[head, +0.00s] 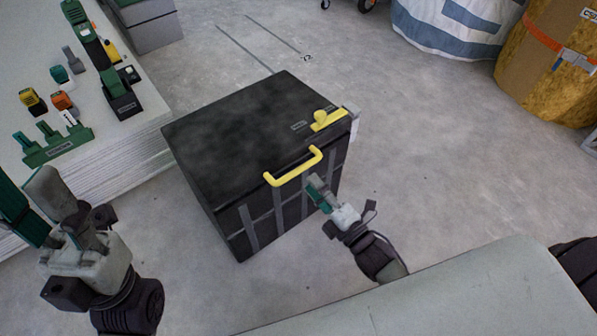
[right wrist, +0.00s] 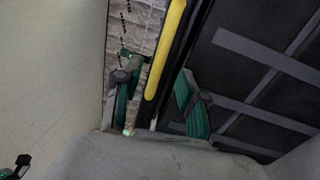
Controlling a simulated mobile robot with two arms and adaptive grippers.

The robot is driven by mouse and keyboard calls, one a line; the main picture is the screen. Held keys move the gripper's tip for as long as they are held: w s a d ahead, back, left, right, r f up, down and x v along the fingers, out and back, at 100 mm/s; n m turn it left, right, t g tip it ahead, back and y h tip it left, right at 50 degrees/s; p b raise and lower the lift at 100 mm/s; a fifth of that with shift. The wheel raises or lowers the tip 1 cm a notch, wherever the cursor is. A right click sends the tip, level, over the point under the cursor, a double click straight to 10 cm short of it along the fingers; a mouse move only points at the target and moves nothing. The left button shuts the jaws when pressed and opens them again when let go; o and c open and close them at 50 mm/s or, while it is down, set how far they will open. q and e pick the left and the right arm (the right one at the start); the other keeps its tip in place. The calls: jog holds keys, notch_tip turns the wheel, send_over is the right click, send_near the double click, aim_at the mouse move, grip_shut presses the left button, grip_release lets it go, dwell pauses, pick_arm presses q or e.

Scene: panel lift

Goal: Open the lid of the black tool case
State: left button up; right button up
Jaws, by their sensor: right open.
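The black tool case (head: 235,130) stands on the floor with its lid down. A yellow bar handle (head: 292,167) runs along the lid's front edge, and it also shows in the right wrist view (right wrist: 166,50). A yellow knobbed piece (head: 326,119) sits at the lid's right corner. My right gripper (head: 318,188) is open just in front of the case, near the handle's right end. In the right wrist view, the handle appears between its green fingers (right wrist: 157,80); contact cannot be told. My left gripper (head: 35,205) is at the far left, away from the case; its opening is unclear.
A pale stack of panels (head: 100,130) with several green, yellow and orange tools lies left of the case. A white and blue bag (head: 440,25) and a brown roll (head: 550,60) stand at the back right. The floor right of the case is clear.

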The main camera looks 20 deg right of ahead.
aim_at(299, 168)
jog(key=b+x, duration=0.1)
jog(key=x, duration=0.5)
jog(key=shift+w, duration=0.15)
grip_shut()
